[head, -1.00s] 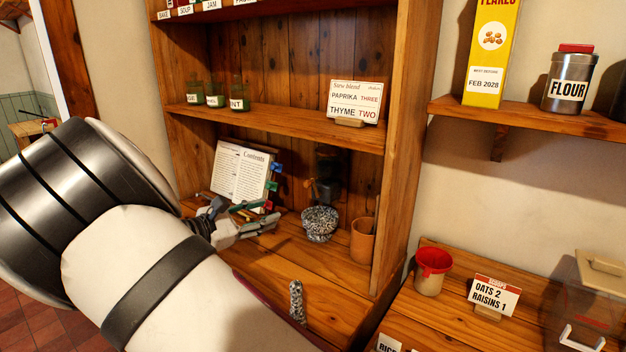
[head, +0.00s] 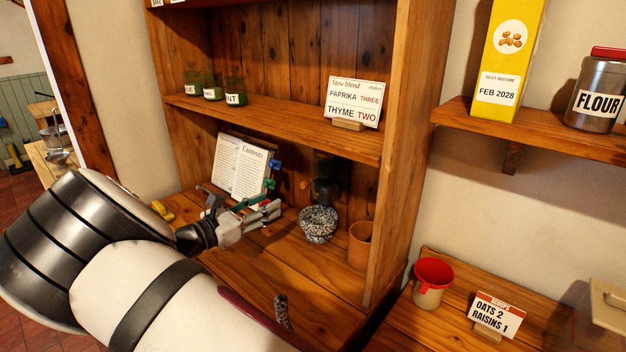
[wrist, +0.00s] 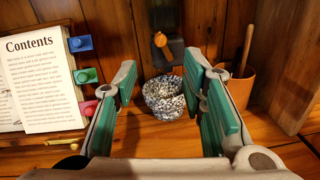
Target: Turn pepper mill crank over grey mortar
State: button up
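A dark pepper mill (head: 327,177) stands at the back of the lower shelf. In the wrist view the mill (wrist: 170,20) is cut off at the top, and an orange-brown knob (wrist: 160,39), seemingly its crank handle, shows on its near side. The speckled grey mortar (head: 318,225) sits just below and in front of the mill; it also shows in the wrist view (wrist: 166,98). My gripper (head: 274,209) is left of the mortar in the head view. In the wrist view my gripper (wrist: 160,75) is open and empty, its green-padded fingers on either side of the mortar and apart from the knob.
An open book (head: 240,168) with coloured tabs stands left of the mill. A terracotta pot (head: 360,246) with a wooden utensil stands right of the mortar, near the cabinet's side wall. A recipe card (head: 354,98) and green jars (head: 213,86) are on the shelf above.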

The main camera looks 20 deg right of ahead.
aim_at(302, 186)
jog(key=p+x, duration=0.1)
jog(key=x, duration=1.2)
jog(key=shift+w+d+p, duration=0.15)
jog(key=shift+d+p, duration=0.05)
jog(key=shift+p, duration=0.1)
grip_shut()
